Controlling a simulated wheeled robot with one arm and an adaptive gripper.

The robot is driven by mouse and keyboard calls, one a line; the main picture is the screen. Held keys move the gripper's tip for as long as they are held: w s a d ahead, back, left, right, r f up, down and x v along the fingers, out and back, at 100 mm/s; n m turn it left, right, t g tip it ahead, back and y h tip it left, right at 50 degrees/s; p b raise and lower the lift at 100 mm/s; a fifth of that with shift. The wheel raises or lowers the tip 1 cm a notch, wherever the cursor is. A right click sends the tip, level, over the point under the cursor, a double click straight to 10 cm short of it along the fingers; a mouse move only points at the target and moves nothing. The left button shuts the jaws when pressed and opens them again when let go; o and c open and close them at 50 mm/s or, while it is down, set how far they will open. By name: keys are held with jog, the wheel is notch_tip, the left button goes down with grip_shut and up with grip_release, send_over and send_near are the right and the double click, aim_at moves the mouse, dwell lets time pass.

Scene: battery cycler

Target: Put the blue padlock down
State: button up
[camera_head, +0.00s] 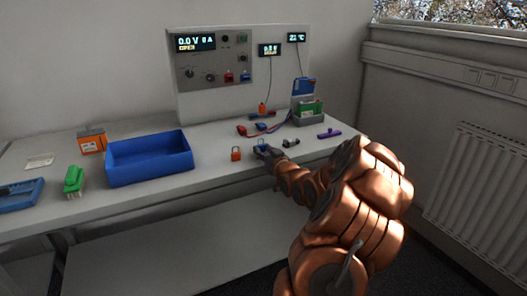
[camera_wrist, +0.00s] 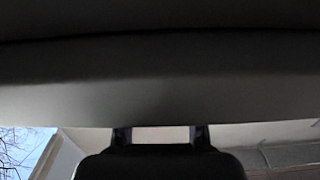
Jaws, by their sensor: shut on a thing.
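The blue padlock (camera_head: 261,147) is small and partly hidden at the end of my gripper (camera_head: 264,151), near the front edge of the white bench (camera_head: 215,163). My gripper is shut on it. I cannot tell whether the padlock touches the bench top. In the wrist view the two fingers (camera_wrist: 162,135) show at the bottom, and the padlock cannot be made out there.
An orange padlock (camera_head: 236,155) stands just left of my gripper. A small dark part (camera_head: 291,142) and a purple item (camera_head: 330,134) lie to the right. Red and blue clips (camera_head: 257,128) lie behind. A blue bin (camera_head: 149,160) stands left; bare bench lies between.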

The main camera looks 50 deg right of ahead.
jog(key=shift+f, duration=0.2)
jog(key=o, duration=1)
jog(key=shift+c, duration=0.2)
jog(key=shift+r, duration=0.1)
jog(key=shift+r, duration=0.1)
jog(key=shift+s, duration=0.1)
jog(key=b+v, duration=0.1)
jog(key=v, duration=1)
jog(key=shift+s+a, duration=0.15)
jog(key=shift+s, duration=0.2)
